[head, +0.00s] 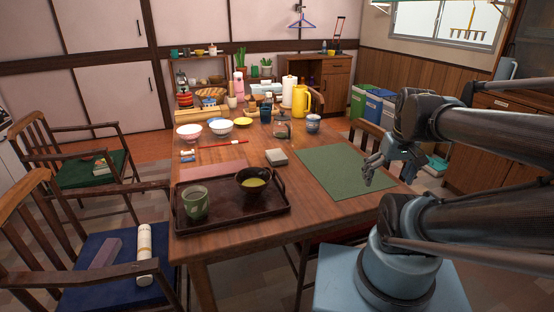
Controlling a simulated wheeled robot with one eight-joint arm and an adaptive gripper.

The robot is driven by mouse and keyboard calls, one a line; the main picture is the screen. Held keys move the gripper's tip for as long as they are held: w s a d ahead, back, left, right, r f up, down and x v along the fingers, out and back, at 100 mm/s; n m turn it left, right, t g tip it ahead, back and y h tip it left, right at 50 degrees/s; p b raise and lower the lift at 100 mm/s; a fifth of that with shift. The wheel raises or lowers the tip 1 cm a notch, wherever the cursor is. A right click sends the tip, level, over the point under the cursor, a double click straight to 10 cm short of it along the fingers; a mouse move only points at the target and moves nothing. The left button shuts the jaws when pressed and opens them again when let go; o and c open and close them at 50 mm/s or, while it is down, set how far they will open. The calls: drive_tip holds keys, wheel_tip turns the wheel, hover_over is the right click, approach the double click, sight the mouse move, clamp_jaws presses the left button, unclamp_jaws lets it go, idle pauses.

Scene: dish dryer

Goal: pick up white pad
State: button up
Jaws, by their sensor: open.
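A small pale, whitish-grey block (277,157), which looks like the white pad, lies flat on the wooden table (222,244) between the dark tray and the green mat. My gripper (371,172) is open and empty over the right part of the green mat (338,169). It is well to the right of the pad and apart from it. How high it is above the mat is hard to tell.
A dark tray (270,217) with a green cup (196,204) and a dark bowl (252,180) stands at the front. Several bowls, a glass jar (282,130) and a yellow jug (301,101) stand farther back. Bare wood surrounds the pad.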

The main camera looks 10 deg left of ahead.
drive_tip(key=w+a+r+n+g+y, duration=0.1)
drive_tip(key=w+a+r+n, duration=0.4)
drive_tip(key=w+a+n, duration=0.4)
drive_tip(key=w+a+r+n+g+y, duration=0.2)
drive_tip(key=w+a+r+n, duration=0.35)
drive_tip(key=w+a, duration=0.55)
drive_tip(key=n+g, duration=0.1)
drive_tip(key=n, duration=0.6)
hover_over(277, 154)
drive_tip(key=w+d, duration=0.2)
wheel_tip(277, 154, down, 12)
drive_tip(key=shift+s, duration=0.15)
drive_tip(key=shift+x, duration=2.85)
drive_tip(key=shift+s, duration=0.2)
drive_tip(key=shift+d, duration=0.1)
drive_tip(key=c, duration=1)
